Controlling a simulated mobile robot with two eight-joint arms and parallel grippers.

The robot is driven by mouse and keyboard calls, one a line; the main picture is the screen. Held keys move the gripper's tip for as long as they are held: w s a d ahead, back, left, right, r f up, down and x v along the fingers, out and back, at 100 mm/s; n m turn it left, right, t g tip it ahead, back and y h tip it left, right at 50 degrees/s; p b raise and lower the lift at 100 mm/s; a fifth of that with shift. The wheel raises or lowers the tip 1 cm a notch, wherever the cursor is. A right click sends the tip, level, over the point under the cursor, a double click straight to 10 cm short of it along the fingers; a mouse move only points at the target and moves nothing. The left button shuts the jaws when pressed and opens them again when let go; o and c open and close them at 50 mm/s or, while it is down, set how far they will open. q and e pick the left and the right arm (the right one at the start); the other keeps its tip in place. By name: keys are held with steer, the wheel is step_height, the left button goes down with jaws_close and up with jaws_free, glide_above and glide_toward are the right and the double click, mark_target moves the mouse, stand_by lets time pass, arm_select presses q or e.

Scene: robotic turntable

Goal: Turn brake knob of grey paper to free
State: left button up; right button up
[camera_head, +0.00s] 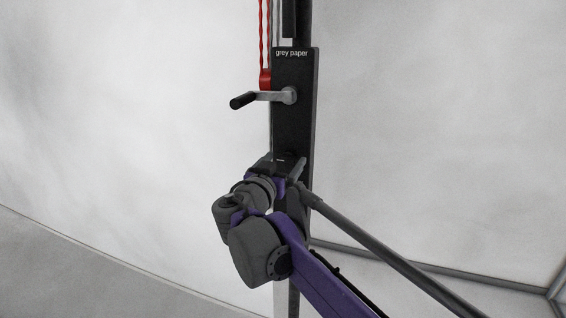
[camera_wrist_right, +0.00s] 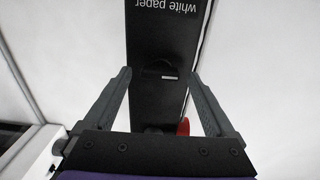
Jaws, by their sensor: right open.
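The black panel (camera_head: 292,120) labelled "grey paper" stands upright in the head view, with a crank with a black handle (camera_head: 242,100) on its upper part. My right gripper (camera_head: 286,168) is at the lower part of this panel, partly hidden by my own wrist. In the right wrist view, my open right gripper (camera_wrist_right: 160,77) has one finger on each side of a black panel (camera_wrist_right: 160,30) whose upside-down label reads "white paper". A dark round knob (camera_wrist_right: 158,70) with a small white mark shows between the fingertips, not gripped. My left gripper is not in view.
A red chain (camera_head: 265,40) hangs beside the upper panel. A grey bar (camera_head: 400,265) runs down to the right. Pale sheets (camera_head: 130,110) fill both sides. A red piece (camera_wrist_right: 184,127) shows by the right finger in the wrist view.

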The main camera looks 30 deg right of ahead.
steer(key=shift+c, duration=0.2)
steer(key=c, duration=1.3)
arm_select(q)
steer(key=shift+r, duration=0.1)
arm_select(e)
steer(key=shift+c, duration=0.2)
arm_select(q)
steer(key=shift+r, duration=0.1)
arm_select(e)
steer(key=n+p, duration=0.2)
steer(key=n, duration=0.1)
steer(key=shift+r+n+p, duration=0.1)
steer(key=shift+n+p, duration=0.25)
steer(key=shift+n, duration=0.05)
steer(key=n+p, duration=0.2)
steer(key=n, duration=0.3)
steer(key=shift+a, duration=0.1)
steer(key=n+p, duration=0.1)
steer(key=n, duration=0.4)
steer(key=shift+w+f+p, duration=0.1)
steer(key=shift+f+p, duration=0.1)
steer(key=shift+p, duration=0.15)
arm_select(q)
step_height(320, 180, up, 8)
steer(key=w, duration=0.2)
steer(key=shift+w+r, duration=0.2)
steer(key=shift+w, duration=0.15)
arm_select(e)
steer(key=shift+f+n, duration=0.1)
steer(key=shift+n, duration=2)
